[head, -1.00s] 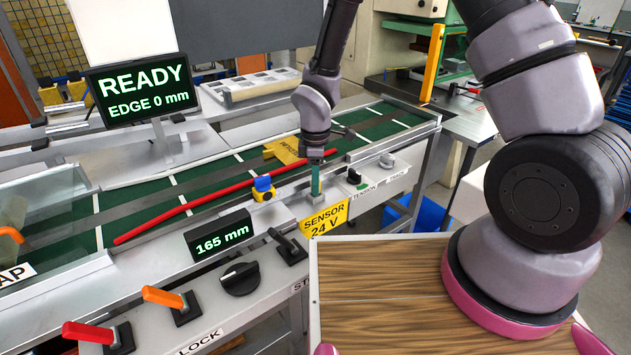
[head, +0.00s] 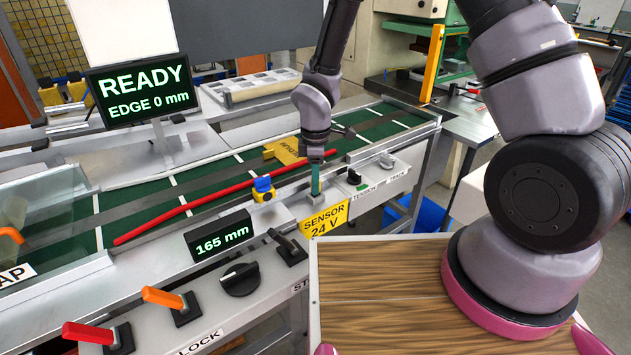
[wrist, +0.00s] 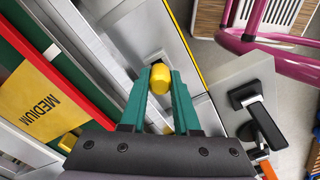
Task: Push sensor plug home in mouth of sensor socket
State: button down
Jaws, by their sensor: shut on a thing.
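My gripper (wrist: 159,105) has green fingers and is shut on the yellow sensor plug (wrist: 160,78) in the wrist view. In the head view my gripper (head: 316,186) points down at the front rail, just above the yellow SENSOR 24 V label (head: 324,219). The sensor socket (head: 315,201) is a small grey block under the fingertips. In the wrist view a dark opening shows just beyond the plug, partly hidden by it. I cannot tell how deep the plug sits in the socket.
A red rod (head: 190,207) lies along the green conveyor (head: 150,195) behind the rail. A yellow and blue block (head: 263,189) stands left of my gripper. Knobs (head: 354,176) sit to its right. A black lever (head: 287,246) and the 165 mm display (head: 219,234) are nearer.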

jog(key=shift+f, duration=0.4)
dwell(0.5)
dwell(1.3)
jog(key=c, duration=0.6)
grip_release()
jog(key=shift+o, duration=0.2)
jog(key=shift+r, duration=0.1)
notch_tip(320, 180, up, 11)
jog(key=shift+f, duration=0.15)
dwell(0.6)
